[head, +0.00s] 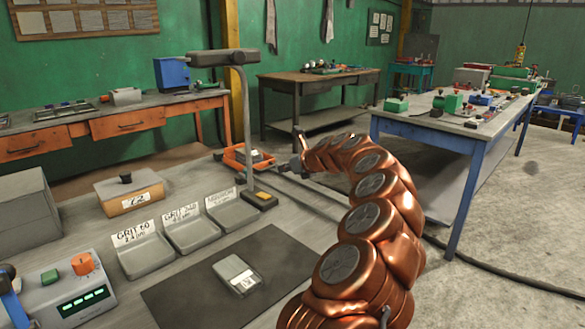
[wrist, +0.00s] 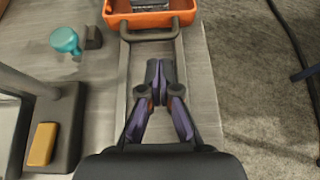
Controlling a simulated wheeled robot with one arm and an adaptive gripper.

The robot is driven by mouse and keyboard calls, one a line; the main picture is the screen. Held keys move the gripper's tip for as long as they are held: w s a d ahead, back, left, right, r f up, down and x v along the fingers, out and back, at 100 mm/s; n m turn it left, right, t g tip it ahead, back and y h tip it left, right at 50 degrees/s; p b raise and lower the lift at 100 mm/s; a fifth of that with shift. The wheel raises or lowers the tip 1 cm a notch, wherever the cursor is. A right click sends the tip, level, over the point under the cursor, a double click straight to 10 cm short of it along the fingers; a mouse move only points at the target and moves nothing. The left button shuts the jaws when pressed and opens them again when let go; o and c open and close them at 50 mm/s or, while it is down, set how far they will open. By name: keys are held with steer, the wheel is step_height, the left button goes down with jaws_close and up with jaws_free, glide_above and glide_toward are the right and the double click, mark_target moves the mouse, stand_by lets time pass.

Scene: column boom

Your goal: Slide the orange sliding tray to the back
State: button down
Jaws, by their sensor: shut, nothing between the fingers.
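The orange sliding tray (wrist: 188,16) is at the top of the wrist view, with a grey bar handle (wrist: 150,37) on its near side. Something dark lies inside it. In the head view the tray (head: 233,160) sits toward the far end of the workbench, left of my gripper (head: 290,166). Two pale rails (wrist: 121,75) run from the tray toward me. My gripper (wrist: 160,78) is shut and empty over the strip between the rails, its fingertips just short of the handle in the picture. I cannot tell its height.
A grey lamp post (head: 246,125) stands left of the tray, with a yellow block (wrist: 42,144) on its base. A teal knob (wrist: 65,41) is left of the rails. Labelled grey bins (head: 190,230) and a wooden box (head: 130,194) are nearer. The bench edge is right.

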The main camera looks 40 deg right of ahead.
steer(key=shift+w+r+x, duration=0.1)
steer(key=shift+r+x, duration=0.1)
steer(key=shift+x, duration=0.8)
steer(key=shift+w+r+x, duration=0.1)
steer(key=shift+r+x, duration=0.1)
steer(key=shift+x, duration=0.75)
steer(key=shift+w+r, duration=0.1)
steer(key=shift+w, duration=0.05)
